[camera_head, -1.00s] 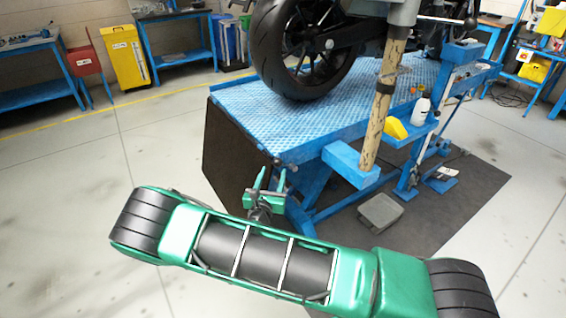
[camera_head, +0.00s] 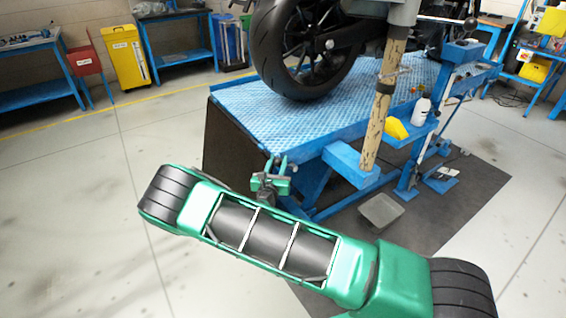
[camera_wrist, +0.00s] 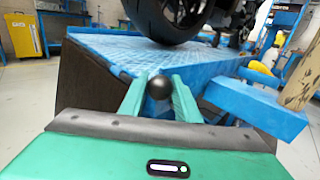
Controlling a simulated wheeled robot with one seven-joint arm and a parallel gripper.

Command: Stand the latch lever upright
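The black ball knob of the latch lever (camera_wrist: 158,87) shows in the wrist view at the near corner of the blue lift table (camera_wrist: 105,52). The lever's shaft is hidden behind the knob, so its tilt is hard to tell. My green gripper (camera_head: 276,164) is at this corner in the head view.
A motorcycle wheel (camera_head: 312,50) stands on the table. A blue side bracket (camera_head: 350,165) and a wooden-looking post (camera_head: 382,115) are right of my gripper. A grey bin (camera_head: 380,212) stands on the floor mat. The floor to the left is clear.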

